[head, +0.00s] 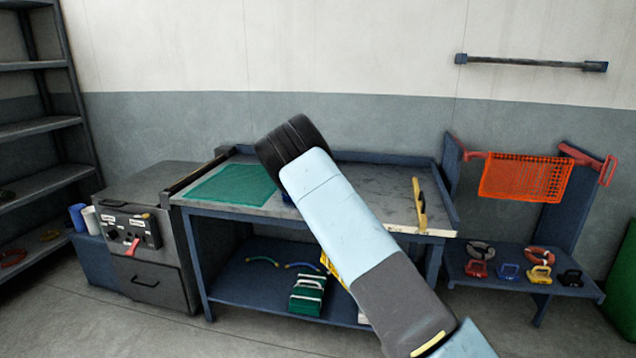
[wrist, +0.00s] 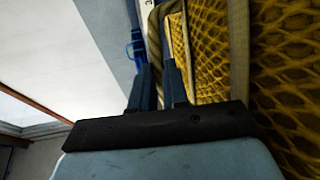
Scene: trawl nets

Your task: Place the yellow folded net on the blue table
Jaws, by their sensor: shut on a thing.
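My gripper (wrist: 160,72) shows in the wrist view with its two fingers close together on a tan edge strap of the yellow folded net (wrist: 200,50). The net's yellow mesh fills the right side of that view. In the head view my arm hides the gripper and most of the net. A small yellow patch, which looks like the net (head: 332,268), shows beside my arm, in front of the table's lower part. The blue table (head: 385,198) has a blue frame and a worn grey top. I cannot tell whether the net touches it.
A green net (head: 233,184) lies flat on the table's left. A green bundle (head: 307,295) sits on the lower shelf. An orange net (head: 525,178) hangs at right; a grey cabinet (head: 150,265) stands at left.

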